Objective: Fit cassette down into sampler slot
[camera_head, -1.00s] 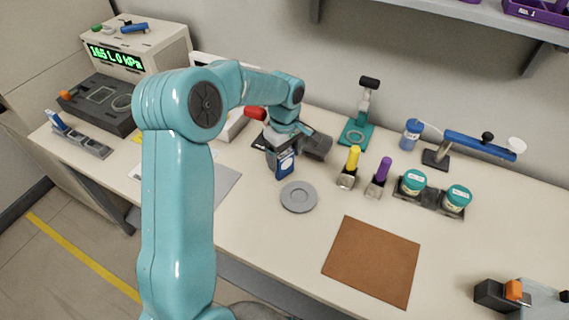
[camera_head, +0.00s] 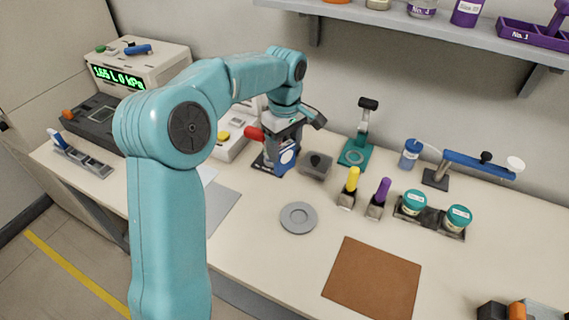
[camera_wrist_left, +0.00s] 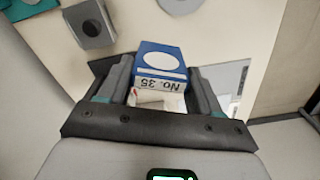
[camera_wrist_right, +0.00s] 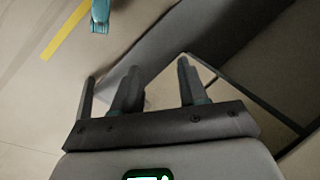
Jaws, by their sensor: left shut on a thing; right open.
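The blue cassette (camera_head: 288,155) has a white oval face. In the left wrist view the cassette (camera_wrist_left: 160,60) shows a "No. 35" label. My left gripper (camera_head: 284,138) is shut on it, one finger on each side, above the back of the bench.
A dark grey block (camera_head: 316,166) stands just right of the cassette. A round grey dish (camera_head: 298,218) and brown mat (camera_head: 372,278) lie in front. A shelf (camera_head: 430,30) overhangs the back.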

